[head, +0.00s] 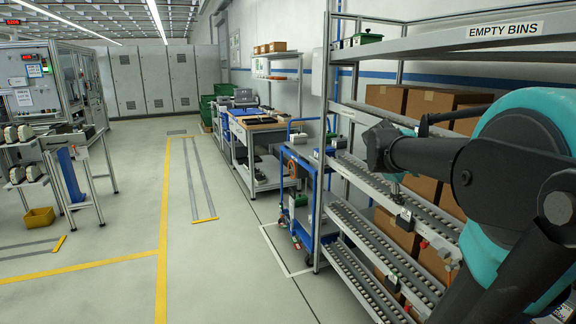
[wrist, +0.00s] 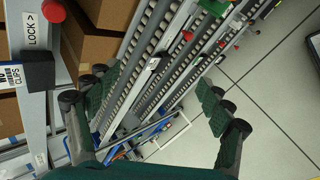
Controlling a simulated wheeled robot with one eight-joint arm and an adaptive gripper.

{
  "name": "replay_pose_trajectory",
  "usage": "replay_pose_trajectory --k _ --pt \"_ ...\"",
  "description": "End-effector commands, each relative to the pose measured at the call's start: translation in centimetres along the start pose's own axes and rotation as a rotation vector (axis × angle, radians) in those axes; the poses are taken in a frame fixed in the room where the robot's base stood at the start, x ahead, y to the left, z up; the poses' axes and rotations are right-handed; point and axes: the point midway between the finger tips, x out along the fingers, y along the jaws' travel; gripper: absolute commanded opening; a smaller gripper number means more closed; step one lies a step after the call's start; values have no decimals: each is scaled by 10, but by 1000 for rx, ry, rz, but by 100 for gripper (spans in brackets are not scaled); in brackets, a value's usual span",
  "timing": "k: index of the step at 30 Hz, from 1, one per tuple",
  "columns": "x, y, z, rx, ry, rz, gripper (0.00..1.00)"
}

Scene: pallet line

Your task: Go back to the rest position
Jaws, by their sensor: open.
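My gripper (wrist: 153,88) shows in the wrist view with its two green padded fingers spread wide apart. Nothing is between the fingers; behind the gap are the roller tracks of a rack. In the head view my teal and dark grey arm is raised at the right, in front of the rack. The fingers cannot be made out clearly in the head view.
The roller rack (head: 398,205) stands close on the right, with cardboard boxes (head: 428,103) behind my arm and an "EMPTY BINS" shelf (head: 470,40) above. A blue cart (head: 306,190) stands beyond it. A yellow bin (head: 39,217) is at left. The middle floor (head: 215,265) is clear.

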Motion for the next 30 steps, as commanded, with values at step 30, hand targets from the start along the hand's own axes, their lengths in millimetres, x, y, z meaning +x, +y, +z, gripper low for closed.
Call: replay_pose_trajectory --k 30 --pt "13 -372 13 827 143 -628 80"
